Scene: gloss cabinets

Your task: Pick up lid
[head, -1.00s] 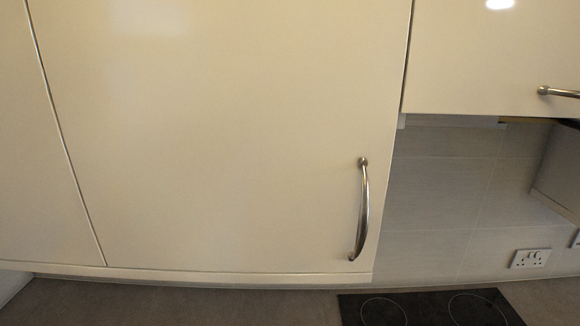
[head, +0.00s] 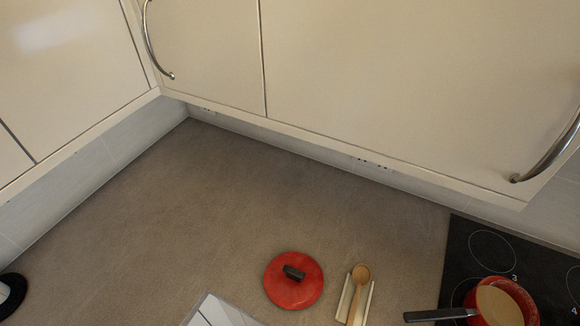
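A round red lid (head: 290,291) with a black knob on top lies on the brown countertop in the head view, at the lower middle. It lies apart from the wooden spoon to its right. A red pot (head: 524,296) stands on the black hob at the lower right, with a dark handle reaching left. Neither of my grippers shows in the head view.
A wooden spoon (head: 357,290) lies on a pale rest right of the lid. A white tiled or panelled object (head: 219,313) is at the bottom edge. Cream wall cabinets (head: 400,90) with metal handles overhang the counter. The counter behind the lid is clear.

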